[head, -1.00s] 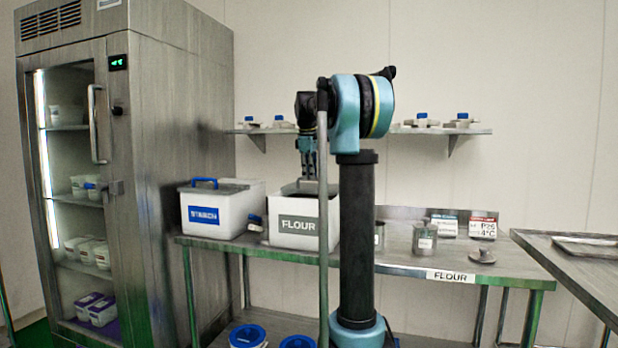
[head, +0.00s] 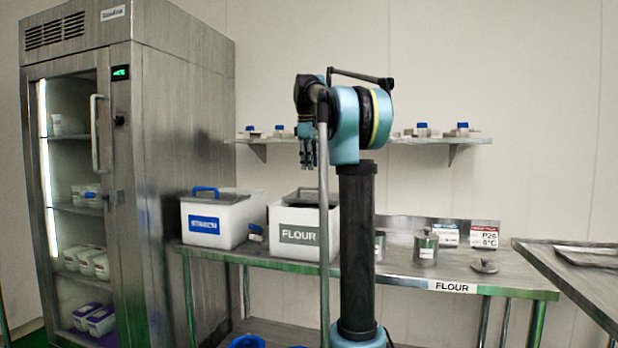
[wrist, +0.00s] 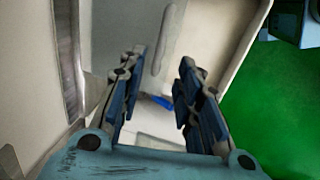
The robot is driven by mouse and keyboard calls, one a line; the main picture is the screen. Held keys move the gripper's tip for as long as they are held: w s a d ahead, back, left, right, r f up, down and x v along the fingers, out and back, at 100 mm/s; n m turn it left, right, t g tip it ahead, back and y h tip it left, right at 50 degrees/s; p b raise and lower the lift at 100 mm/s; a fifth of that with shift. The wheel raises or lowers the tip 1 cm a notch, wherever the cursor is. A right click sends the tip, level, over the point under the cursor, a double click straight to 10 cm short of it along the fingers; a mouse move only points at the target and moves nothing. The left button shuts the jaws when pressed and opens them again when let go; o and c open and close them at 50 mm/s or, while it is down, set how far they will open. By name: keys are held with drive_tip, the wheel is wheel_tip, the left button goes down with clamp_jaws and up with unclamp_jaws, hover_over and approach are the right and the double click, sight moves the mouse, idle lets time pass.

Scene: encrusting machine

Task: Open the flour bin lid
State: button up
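The flour bin (head: 299,252) is a white box with a grey FLOUR label, standing on the steel table. Its top (head: 302,196) looks grey and is partly behind my arm; I cannot tell from the head view whether the lid is fully closed. My gripper (head: 308,160) hangs pointing down above the bin, clear of its top. In the wrist view my gripper (wrist: 160,85) has its two fingers apart with nothing held between them. Beyond the fingers are pale bin-like surfaces, a long rounded pale shape and a small blue item (wrist: 160,101).
The white starch bin (head: 215,232) with a blue handle stands left of the flour bin. A metal canister (head: 426,246) and a small metal lid (head: 484,266) stand to the right on the table. A wall shelf (head: 400,139) runs behind. A tall steel fridge (head: 180,150) is at the left.

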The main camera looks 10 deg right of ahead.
drive_tip(key=shift+s+a+r, duration=0.1)
drive_tip(key=shift+s+r, duration=0.05)
drive_tip(key=shift+r, duration=0.65)
drive_tip(key=shift+s+a+r, duration=0.1)
drive_tip(key=shift+r, duration=0.7)
drive_tip(key=s+f+m, duration=0.6)
drive_tip(key=s+f, duration=1.5)
drive_tip(key=f, duration=0.2)
drive_tip(key=s+f+m+y, duration=0.1)
drive_tip(key=s+f+m, duration=0.5)
drive_tip(key=s+f, duration=1.6)
wheel_tip(320, 180, down, 3)
drive_tip(key=shift+a+r, duration=0.15)
drive_tip(key=shift+a, duration=0.1)
drive_tip(key=shift+w, duration=0.1)
drive_tip(key=shift+w+f, duration=0.2)
drive_tip(key=shift+w, duration=0.25)
